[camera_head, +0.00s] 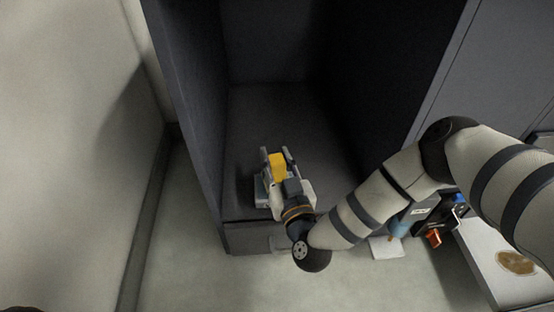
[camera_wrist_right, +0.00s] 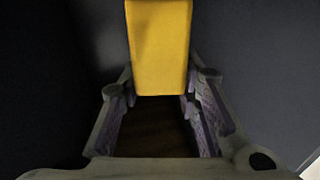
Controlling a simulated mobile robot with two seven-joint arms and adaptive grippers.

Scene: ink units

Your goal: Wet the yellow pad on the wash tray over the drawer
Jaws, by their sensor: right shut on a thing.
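The yellow pad (camera_head: 278,163) is between the fingers of my right gripper (camera_head: 277,158), inside the dark cabinet near its front edge. In the right wrist view the pad (camera_wrist_right: 160,45) stands out beyond the fingertips, which are shut on it. A pale grey edge (camera_head: 262,192) shows just left of the gripper; I cannot tell whether it is the wash tray. Whether the pad touches anything below is hidden. A drawer front (camera_head: 246,239) shows under the cabinet opening. My left gripper is not in view.
Dark cabinet walls (camera_head: 190,110) stand close on both sides of my right arm. The floor at the left front is clear.

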